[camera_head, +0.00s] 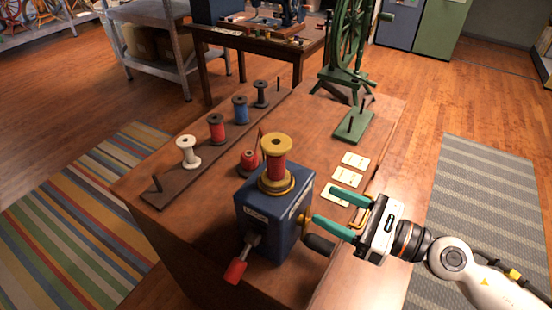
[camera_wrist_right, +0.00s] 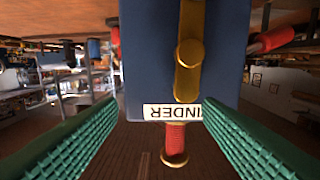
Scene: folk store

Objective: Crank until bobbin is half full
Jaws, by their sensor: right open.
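A blue winder box (camera_head: 266,222) stands at the near end of the wooden table. A yellow-flanged bobbin (camera_head: 274,146) sits upright on top, with red thread on its core, narrower than the flanges. A brass crank arm (camera_wrist_right: 188,60) is on the box's right side; a black handle (camera_head: 318,244) sticks out there. A red-gripped lever (camera_head: 237,270) is on the front. My right gripper (camera_head: 334,208) is open beside the crank side, its green fingers toward the box. The upside-down right wrist view shows the crank ahead and nothing clearly held. My left gripper is out of view.
A dark rack (camera_head: 165,197) with several spools lies along the table's left. A red cone spool (camera_head: 249,161) stands behind the box. Pale cards (camera_head: 345,194) lie behind my gripper. A green peg board (camera_head: 352,125) and green spinning wheel (camera_head: 345,50) are at the back.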

